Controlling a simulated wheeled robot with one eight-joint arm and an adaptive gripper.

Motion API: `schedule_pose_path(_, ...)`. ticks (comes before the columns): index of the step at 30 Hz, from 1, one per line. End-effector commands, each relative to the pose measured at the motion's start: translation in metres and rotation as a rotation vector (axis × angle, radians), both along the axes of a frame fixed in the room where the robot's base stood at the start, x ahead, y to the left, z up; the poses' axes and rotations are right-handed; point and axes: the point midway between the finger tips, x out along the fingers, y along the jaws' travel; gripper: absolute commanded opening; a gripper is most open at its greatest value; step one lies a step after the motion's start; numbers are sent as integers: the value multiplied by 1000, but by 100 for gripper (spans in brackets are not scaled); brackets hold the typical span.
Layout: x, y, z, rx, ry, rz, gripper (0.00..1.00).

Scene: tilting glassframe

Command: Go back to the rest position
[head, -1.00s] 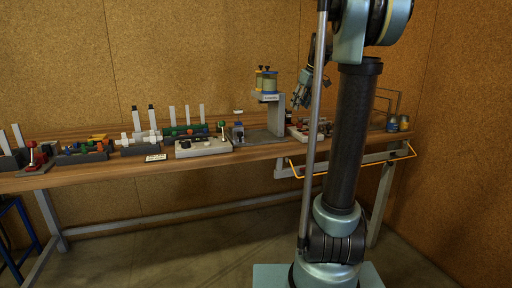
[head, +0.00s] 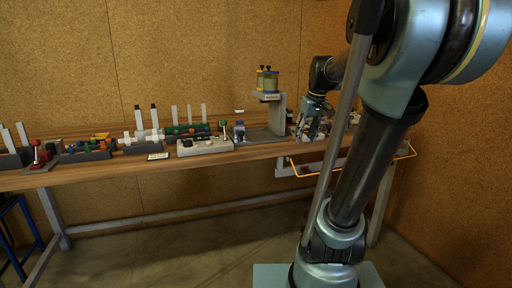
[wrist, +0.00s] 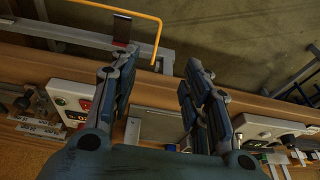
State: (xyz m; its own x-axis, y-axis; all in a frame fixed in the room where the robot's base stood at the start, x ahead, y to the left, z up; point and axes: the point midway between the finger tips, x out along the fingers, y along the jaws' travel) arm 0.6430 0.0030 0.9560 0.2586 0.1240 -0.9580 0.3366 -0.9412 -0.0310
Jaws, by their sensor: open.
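My gripper (head: 313,130) is open and empty in the head view, over the right part of the workbench, with its fingers pointing down. In the wrist view my gripper (wrist: 160,68) has its two blue-grey fingers spread apart, with bench surface and the bench's front edge showing between them. A yellow-orange bar frame (head: 408,153) sticks out at the bench's front right. It also shows beyond the left finger in the wrist view (wrist: 158,38), apart from the fingers.
The wooden workbench (head: 100,176) carries a grey stand with yellow-topped containers (head: 267,82), a light control box (head: 205,146) and several racks at the left. In the wrist view a panel with green and red buttons (wrist: 75,104) lies left of my fingers. Floor in front is clear.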

Motion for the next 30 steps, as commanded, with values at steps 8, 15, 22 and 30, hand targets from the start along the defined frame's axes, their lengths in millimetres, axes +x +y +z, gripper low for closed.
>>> schedule_pose_path(8, -90, 4, -66, -18, 41, -115, 43)
schedule_pose_path(15, -158, 1, -130, -35, 67, -220, 43)
schedule_pose_path(22, -201, -2, -179, -49, 83, -298, 43)
schedule_pose_path(30, -212, -3, -193, -55, 87, -322, 43)
